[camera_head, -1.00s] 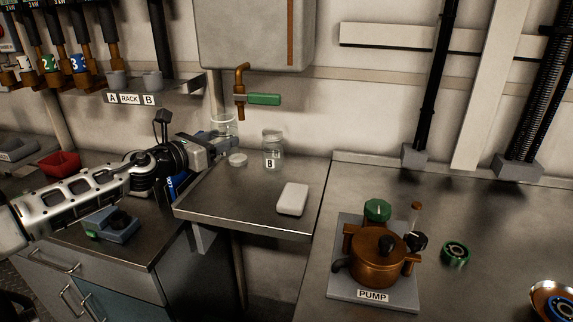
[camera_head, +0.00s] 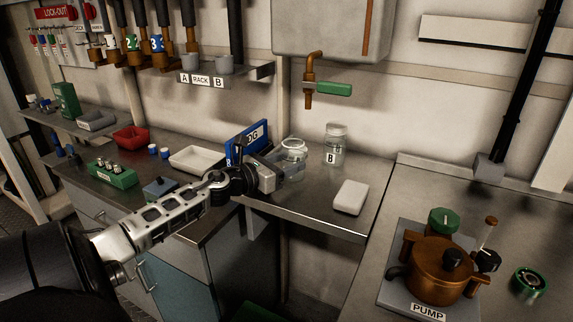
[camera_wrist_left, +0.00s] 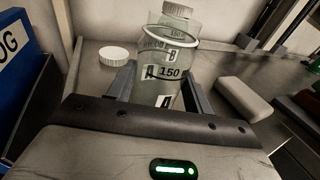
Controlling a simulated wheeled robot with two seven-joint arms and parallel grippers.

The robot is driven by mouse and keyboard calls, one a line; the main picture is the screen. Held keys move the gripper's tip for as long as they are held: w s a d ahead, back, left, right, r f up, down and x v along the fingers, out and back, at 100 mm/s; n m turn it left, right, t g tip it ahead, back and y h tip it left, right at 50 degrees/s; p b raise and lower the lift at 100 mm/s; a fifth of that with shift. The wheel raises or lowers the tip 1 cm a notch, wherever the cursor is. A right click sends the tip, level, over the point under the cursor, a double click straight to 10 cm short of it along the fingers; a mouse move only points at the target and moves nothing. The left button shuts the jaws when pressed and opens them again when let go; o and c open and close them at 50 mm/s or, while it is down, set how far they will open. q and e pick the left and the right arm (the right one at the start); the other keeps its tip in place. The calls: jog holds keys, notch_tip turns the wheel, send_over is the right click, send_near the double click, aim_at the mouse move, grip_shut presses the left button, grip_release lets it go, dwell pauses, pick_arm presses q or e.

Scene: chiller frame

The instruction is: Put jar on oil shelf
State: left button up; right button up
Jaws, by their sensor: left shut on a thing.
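My left gripper (camera_head: 283,170) is shut on a clear open glass jar (camera_head: 293,153), low over or on the steel shelf (camera_head: 318,220) under the tap. In the left wrist view the jar (camera_wrist_left: 162,88), marked A and 150, stands upright between the two fingers (camera_wrist_left: 160,82). I cannot tell whether its base touches the shelf. A lidded glass jar marked B (camera_head: 334,152) stands just behind and to the right; its lid shows in the left wrist view (camera_wrist_left: 177,9). A loose white lid (camera_wrist_left: 113,55) lies left of the held jar. My right gripper is out of view.
A white block (camera_head: 350,197) lies on the shelf's right part. A blue LOG binder (camera_head: 247,143) stands left of the jar. The copper tap with green handle (camera_head: 333,88) hangs above. The pump (camera_head: 440,268) sits on the right counter. The shelf's front strip is clear.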

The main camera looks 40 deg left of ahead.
pick_arm(q)
jog(key=o, duration=1)
jog(key=shift+r, duration=0.2)
jog(key=shift+s+f, duration=0.2)
jog(key=shift+s, duration=0.15)
jog(key=s, duration=0.7)
jog(key=s+a, duration=0.1)
jog(key=s, duration=0.3)
jog(key=shift+s+r+b, duration=0.15)
jog(key=shift+r+b, duration=0.15)
jog(key=shift+r, duration=0.1)
